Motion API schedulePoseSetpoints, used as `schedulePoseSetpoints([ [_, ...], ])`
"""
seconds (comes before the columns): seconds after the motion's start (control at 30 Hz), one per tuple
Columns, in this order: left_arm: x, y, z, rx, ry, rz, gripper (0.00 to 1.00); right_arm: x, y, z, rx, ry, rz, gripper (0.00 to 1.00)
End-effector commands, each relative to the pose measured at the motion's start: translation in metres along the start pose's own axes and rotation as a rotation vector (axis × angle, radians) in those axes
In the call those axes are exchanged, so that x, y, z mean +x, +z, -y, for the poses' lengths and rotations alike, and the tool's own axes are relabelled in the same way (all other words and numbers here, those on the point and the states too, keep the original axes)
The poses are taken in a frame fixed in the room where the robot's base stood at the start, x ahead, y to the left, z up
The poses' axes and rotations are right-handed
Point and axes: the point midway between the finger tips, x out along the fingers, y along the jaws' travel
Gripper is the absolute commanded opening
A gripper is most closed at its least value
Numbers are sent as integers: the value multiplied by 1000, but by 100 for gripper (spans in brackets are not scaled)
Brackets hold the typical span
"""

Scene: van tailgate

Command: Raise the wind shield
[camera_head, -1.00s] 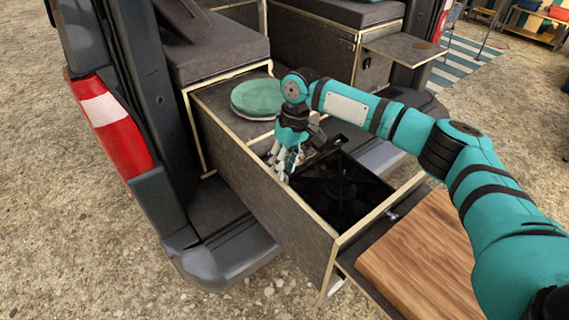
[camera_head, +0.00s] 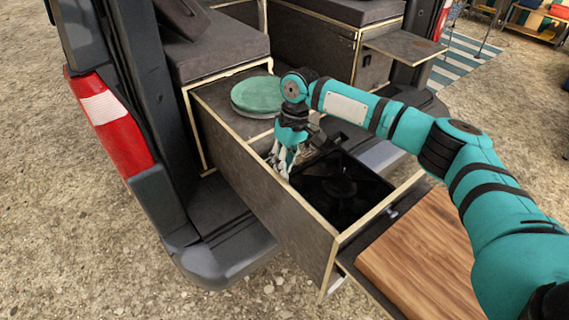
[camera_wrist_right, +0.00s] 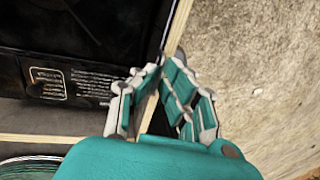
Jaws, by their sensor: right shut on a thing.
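The black stove unit (camera_head: 345,185) sits sunk in the pulled-out drawer, with a dark burner in its middle. In the right wrist view its black panel (camera_wrist_right: 50,85) carries a white printed label. I cannot clearly separate the wind shield from the black unit. My right gripper (camera_head: 283,170) reaches down at the unit's left edge, by the drawer's side wall. In the wrist view its fingers (camera_wrist_right: 163,78) are closed around a dark edge there, which seems to be the wind shield; the fingers hide most of it. My left gripper is not in view.
The drawer's pale-edged side wall (camera_head: 265,190) runs close beside my right gripper. A round green lid (camera_head: 257,95) lies behind it. A wooden board (camera_head: 425,250) is at the front right. The van's corner with a red tail light (camera_head: 112,125) stands left.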

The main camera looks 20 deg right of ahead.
Motion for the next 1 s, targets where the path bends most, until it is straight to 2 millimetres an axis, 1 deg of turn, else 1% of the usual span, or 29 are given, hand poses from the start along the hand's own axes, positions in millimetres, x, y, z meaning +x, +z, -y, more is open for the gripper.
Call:
schedulePoseSetpoints([
  [0.07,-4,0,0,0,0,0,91,-5,0,1,1,0,-1,0],
  [0.13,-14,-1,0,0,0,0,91,-13,0,3,1,-1,0,0],
  [0.23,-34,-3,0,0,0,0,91,-33,0,7,1,-1,-1,0],
  [0.27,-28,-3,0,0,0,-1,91,-26,0,5,1,0,1,0],
  [0.3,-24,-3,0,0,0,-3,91,-22,0,4,1,0,0,3],
  [0.5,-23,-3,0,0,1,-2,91,-22,0,4,1,0,0,29],
  [0.53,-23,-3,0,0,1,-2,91,-22,0,4,1,0,0,31],
  [0.77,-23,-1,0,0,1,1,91,-22,0,4,1,0,-1,31],
  [0.83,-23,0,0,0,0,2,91,-25,-1,4,1,0,-2,31],
  [0.93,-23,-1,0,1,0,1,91,-36,-1,4,1,0,-3,31],
  [1.0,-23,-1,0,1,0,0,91,-48,-1,4,0,0,-4,31],
])
